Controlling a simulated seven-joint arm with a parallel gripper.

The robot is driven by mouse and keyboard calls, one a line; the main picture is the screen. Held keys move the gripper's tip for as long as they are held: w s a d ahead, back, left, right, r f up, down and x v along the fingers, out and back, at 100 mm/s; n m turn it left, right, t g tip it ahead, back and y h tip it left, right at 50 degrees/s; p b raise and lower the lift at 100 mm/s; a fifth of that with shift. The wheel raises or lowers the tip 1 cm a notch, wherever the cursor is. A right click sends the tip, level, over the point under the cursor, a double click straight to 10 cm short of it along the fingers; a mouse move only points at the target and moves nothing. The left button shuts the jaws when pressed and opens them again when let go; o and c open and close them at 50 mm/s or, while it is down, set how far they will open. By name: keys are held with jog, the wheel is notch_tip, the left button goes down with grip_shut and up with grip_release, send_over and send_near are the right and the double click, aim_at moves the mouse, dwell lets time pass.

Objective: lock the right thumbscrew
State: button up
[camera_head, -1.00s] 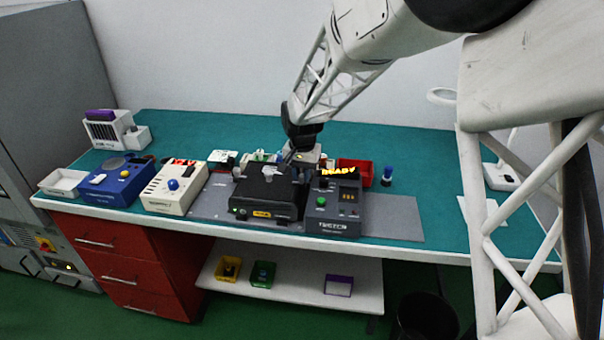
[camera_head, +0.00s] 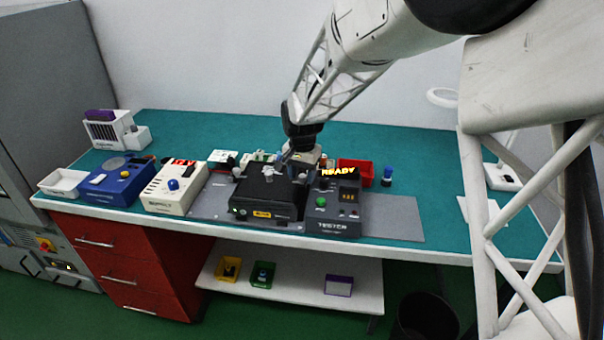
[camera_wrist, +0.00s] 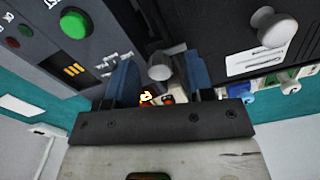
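A grey round knob, the right thumbscrew (camera_wrist: 160,67), shows between my two blue fingertips in the wrist view. My gripper (camera_wrist: 160,80) is open, with a visible gap on each side of the knob; I cannot tell whether the fingers reach down around it. In the head view my gripper (camera_head: 290,158) is over the back right of the black box (camera_head: 265,192), beside the tester. The right thumbscrew is not clearly visible there. Another light knob (camera_wrist: 268,26) sits on the black box's top.
The tester (camera_head: 333,205), with a lit READY sign and a green button (camera_wrist: 75,23), stands close on the right of the box. A red bin (camera_head: 355,172) and a blue-topped item (camera_head: 387,175) are behind it. White (camera_head: 172,190) and blue (camera_head: 116,186) units stand left.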

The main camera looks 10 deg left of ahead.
aim_at(303, 176)
jog(key=shift+r, duration=0.1)
jog(key=shift+r, duration=3.85)
jog(key=shift+s+d+r, duration=0.1)
jog(key=shift+d, duration=0.1)
jog(key=s+d+r+n+t, duration=0.1)
jog(key=s+d+r, duration=0.3)
jog(key=s+d, duration=0.45)
jog(key=s+d+r, duration=0.5)
jog(key=s+d, duration=0.2)
jog(key=d, duration=0.3)
jog(key=s+d+f, duration=0.1)
jog(key=s+d, duration=0.4)
jog(key=s, duration=0.6)
jog(key=s+d+n+t, duration=0.1)
jog(key=s+d, duration=0.5)
jog(key=s, duration=0.5)
jog(key=shift+s+d+f+n+t, duration=0.25)
jog(key=shift+d+f+n+t, duration=0.05)
jog(key=shift+f, duration=0.05)
